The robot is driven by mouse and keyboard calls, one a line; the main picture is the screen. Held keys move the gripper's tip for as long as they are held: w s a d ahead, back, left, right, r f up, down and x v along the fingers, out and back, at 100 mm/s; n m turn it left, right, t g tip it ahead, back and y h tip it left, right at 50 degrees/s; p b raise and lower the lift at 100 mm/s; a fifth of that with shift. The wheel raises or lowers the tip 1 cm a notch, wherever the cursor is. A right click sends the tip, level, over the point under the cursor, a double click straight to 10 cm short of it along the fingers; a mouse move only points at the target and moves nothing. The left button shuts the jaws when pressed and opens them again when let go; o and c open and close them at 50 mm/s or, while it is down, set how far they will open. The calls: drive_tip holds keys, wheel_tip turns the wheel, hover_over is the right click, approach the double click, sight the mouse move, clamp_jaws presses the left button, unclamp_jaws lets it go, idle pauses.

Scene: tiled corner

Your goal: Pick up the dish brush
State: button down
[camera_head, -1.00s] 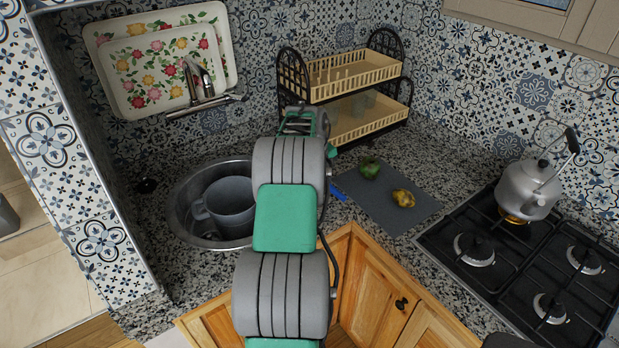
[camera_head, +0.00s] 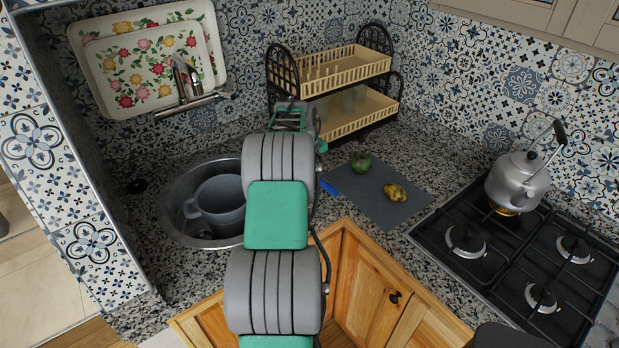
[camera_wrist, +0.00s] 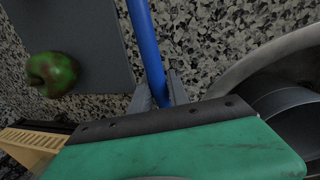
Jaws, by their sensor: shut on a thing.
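The dish brush (camera_wrist: 147,45) shows in the wrist view as a blue handle running from the top edge down between the fingers of my gripper (camera_wrist: 160,92). The gripper is shut on this handle, over the speckled counter. In the head view a short blue piece of the brush (camera_head: 329,189) shows to the right of my arm, by the cutting board's left edge. My arm hides the rest there, and the brush's head is not visible in either view. Whether the brush touches the counter I cannot tell.
Left of my arm, a sink (camera_head: 171,222) holds a grey pot (camera_head: 220,203). A dish rack (camera_head: 347,75) stands behind; a kettle (camera_head: 516,181) sits on the stove at right.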

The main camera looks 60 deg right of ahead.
drive_tip(key=shift+r, duration=0.5)
drive_tip(key=w+a+r+b, duration=0.3)
drive_tip(key=a+r, duration=0.9)
drive_tip(key=a, duration=0.1)
drive_tip(key=shift+w+a, duration=0.2)
drive_tip(key=shift+a, duration=0.15)
drive_tip(key=shift+f, duration=0.1)
drive_tip(key=c, duration=1.8)
unclamp_jaws()
clamp_jaws()
